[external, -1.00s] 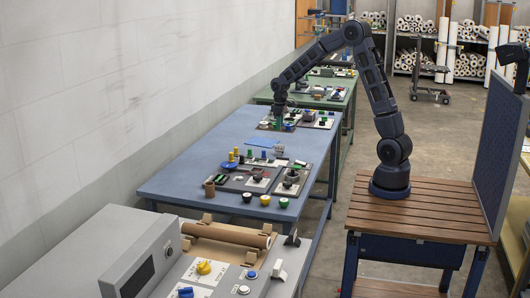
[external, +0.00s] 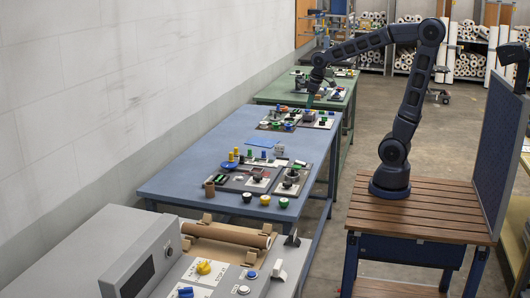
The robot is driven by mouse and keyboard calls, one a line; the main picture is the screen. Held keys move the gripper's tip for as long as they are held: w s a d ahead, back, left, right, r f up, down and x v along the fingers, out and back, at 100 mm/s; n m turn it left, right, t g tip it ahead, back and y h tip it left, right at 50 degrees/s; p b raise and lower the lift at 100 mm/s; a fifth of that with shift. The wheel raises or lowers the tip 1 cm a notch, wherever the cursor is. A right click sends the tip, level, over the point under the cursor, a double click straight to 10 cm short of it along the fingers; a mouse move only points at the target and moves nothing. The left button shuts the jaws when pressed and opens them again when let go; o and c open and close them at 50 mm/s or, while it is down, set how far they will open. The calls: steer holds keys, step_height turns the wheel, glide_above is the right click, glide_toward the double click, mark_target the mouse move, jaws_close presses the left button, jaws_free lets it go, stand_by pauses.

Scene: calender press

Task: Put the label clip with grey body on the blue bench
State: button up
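The blue bench (external: 190,165) runs from the middle of the view toward the back, with many small parts on it. My gripper (external: 311,100) is at the end of my outstretched arm, low over the near part of the green bench, close to the far end of the blue bench. It is too small and far off to tell whether its fingers are open or shut, or whether they hold anything. I cannot pick out the label clip with grey body among the small parts at this distance.
The green bench (external: 271,96) stands behind the blue bench and carries several small parts. Dark panels with knobs and a grey box (external: 292,174) crowd the blue bench's right side. A grey press console (external: 110,250) stands in front. The blue bench's left side is mostly bare.

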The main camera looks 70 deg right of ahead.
steer(key=s+a+t, duration=0.1)
steer(key=s+a, duration=0.2)
steer(key=s, duration=0.5)
steer(key=s+a+t, duration=0.1)
steer(key=s+a, duration=0.2)
steer(key=s, duration=0.5)
steer(key=shift+s+a+r+y, duration=0.15)
steer(key=shift+s+r+y, duration=0.15)
steer(key=shift+s+r, duration=0.15)
